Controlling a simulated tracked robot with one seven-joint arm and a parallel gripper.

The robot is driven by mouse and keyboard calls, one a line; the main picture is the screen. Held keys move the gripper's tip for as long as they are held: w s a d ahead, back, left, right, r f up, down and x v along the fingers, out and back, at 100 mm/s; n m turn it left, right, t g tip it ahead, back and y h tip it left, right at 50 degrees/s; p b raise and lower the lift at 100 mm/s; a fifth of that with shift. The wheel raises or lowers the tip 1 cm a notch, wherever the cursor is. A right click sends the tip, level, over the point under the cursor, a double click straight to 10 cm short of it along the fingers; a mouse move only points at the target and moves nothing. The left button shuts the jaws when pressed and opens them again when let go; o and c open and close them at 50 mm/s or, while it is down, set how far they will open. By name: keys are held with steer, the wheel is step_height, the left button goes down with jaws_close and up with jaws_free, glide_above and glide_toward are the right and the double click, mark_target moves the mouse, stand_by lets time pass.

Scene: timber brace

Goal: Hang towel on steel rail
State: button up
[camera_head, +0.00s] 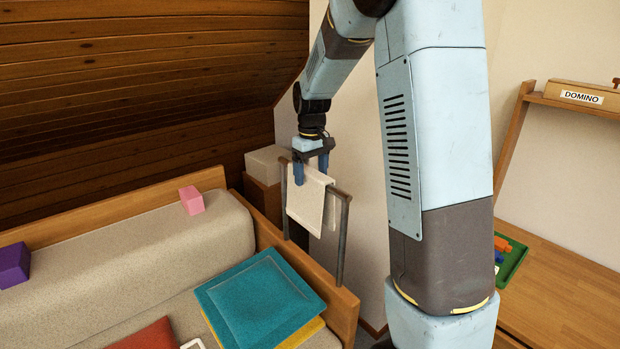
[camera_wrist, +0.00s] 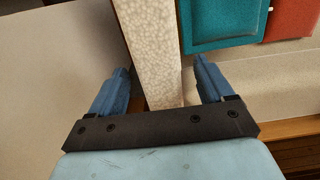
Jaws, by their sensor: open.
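The cream towel (camera_head: 306,205) hangs draped over the top bar of the steel rail (camera_head: 343,240), with cloth showing on both sides of the bar. The rail stands at the end of the sofa. My gripper (camera_head: 311,172) is above the bar at the towel's top edge, fingers pointing down. In the wrist view my gripper (camera_wrist: 160,72) is open, with one finger on each side of the pale mottled towel (camera_wrist: 155,45). Clear gaps show between the fingers and the cloth. The bar under the towel is mostly hidden.
A teal cushion (camera_head: 258,300) lies on the sofa (camera_head: 110,275) close to the rail. A pink cube (camera_head: 191,200) and a purple cube (camera_head: 14,265) rest on the sofa. A white box (camera_head: 266,164) stands behind the rail. A wooden desk (camera_head: 560,290) is at right.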

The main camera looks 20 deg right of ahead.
step_height(320, 180, up, 11)
steer(key=s+r+m+t, duration=0.1)
steer(key=s+r, duration=0.2)
steer(key=s, duration=0.5)
steer(key=s+r+m+t, duration=0.15)
steer(key=s+r, duration=0.25)
steer(key=s, duration=0.4)
steer(key=s+f+m+t, duration=0.2)
steer(key=s+f+t, duration=0.1)
steer(key=s, duration=1.4)
steer(key=shift+f, duration=0.6)
